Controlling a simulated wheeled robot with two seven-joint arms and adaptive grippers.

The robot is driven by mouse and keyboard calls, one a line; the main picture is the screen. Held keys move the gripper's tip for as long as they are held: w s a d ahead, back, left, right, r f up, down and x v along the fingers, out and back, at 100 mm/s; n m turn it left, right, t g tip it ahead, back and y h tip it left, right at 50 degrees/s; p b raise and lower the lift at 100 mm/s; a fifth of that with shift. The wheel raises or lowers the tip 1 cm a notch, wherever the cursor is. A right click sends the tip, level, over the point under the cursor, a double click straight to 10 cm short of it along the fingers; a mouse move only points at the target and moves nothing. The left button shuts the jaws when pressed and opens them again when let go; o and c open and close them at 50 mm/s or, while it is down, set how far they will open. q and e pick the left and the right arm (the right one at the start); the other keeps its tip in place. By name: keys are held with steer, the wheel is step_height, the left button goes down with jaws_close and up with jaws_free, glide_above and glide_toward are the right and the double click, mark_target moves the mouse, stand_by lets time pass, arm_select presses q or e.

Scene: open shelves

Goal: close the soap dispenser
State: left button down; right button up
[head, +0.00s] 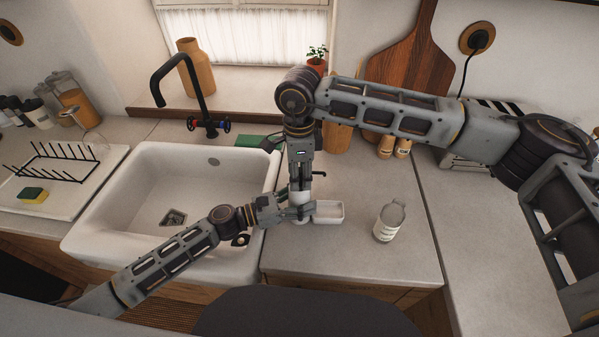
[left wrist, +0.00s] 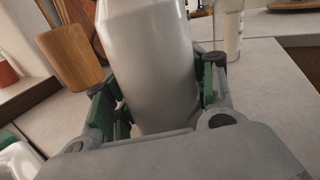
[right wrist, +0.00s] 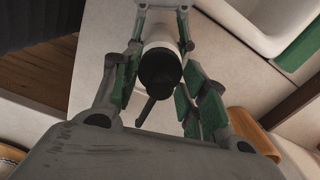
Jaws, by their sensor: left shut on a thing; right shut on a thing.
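The soap dispenser is a white bottle (head: 301,219) standing on the counter just right of the sink; its pale body fills the middle of the left wrist view (left wrist: 150,60). Its black pump head (right wrist: 160,68) shows from above in the right wrist view, with the nozzle pointing down-left. My left gripper (head: 293,211) comes from the left and is shut around the bottle's body. My right gripper (head: 301,189) points down from above and is shut on the pump head. Whether the pump is fully screwed down is hidden by the fingers.
A small white tray (head: 328,213) sits close to the right of the dispenser. A glass bottle with a white label (head: 388,222) stands further right. The sink (head: 150,222) with a black faucet (head: 188,84) is at left. The counter's front is clear.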

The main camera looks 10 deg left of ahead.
arm_select(q)
steer(key=shift+f, duration=0.1)
arm_select(e)
steer(key=m, duration=0.8)
steer(key=shift+m, duration=0.4)
steer(key=m, duration=0.4)
steer(key=shift+m, duration=0.4)
steer(key=m, duration=0.4)
steer(key=o, duration=1)
steer(key=shift+c, duration=0.2)
step_height(320, 180, up, 12)
